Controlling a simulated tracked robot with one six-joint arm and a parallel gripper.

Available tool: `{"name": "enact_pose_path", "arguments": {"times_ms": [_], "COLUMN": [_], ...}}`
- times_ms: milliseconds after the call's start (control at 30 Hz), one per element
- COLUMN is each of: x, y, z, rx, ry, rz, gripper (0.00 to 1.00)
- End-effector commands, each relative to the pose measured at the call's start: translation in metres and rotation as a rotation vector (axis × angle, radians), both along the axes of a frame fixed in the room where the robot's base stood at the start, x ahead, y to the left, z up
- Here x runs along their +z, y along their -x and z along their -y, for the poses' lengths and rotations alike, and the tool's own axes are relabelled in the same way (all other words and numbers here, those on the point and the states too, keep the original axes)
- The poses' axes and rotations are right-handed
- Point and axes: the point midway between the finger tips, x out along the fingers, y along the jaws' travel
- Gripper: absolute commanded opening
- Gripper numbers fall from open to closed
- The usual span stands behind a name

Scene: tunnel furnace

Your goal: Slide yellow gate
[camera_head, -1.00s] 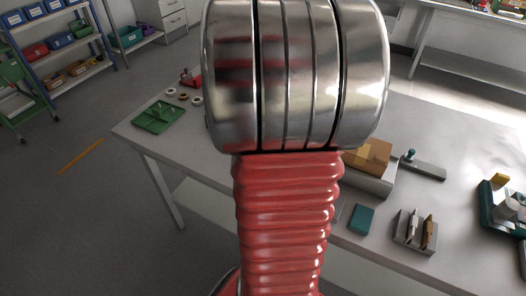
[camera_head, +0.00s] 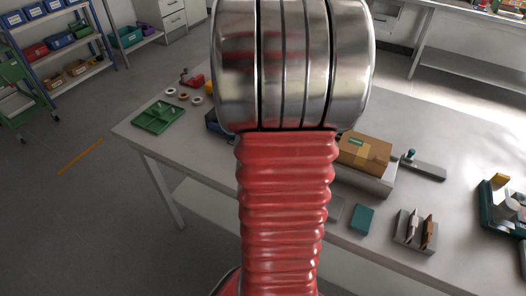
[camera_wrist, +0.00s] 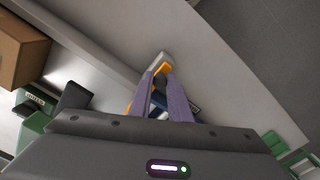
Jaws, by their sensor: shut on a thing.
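In the wrist view, my gripper (camera_wrist: 163,82) has its two grey-purple fingers close together. The yellow gate (camera_wrist: 165,67) shows as small orange-yellow parts at and beside the fingertips, and the jaws are shut on it. A pale block end lies just beyond the tips, and something dark blue is partly hidden between and behind the fingers. Most of the gate is hidden by the fingers. In the head view, my arm hides the gripper and the gate.
A cardboard box (camera_head: 364,154) sits on a grey block right of my arm; it also shows in the wrist view (camera_wrist: 22,48). A green tray (camera_head: 158,116) and tape rolls lie left. A teal block (camera_head: 362,219) and slotted holder (camera_head: 415,231) stand right.

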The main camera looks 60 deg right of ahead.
Motion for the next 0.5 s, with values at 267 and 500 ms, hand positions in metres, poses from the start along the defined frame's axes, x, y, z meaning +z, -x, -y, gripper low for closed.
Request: {"name": "enact_pose_path", "arguments": {"times_ms": [267,500], "x": [0.0003,0.0005], "y": [-0.0006,-0.0011], "z": [0.001,0.0089], "rx": [0.0,-0.002], "ry": [0.002,0.002], "rz": [0.002,0.002], "gripper": [0.04,0.04]}}
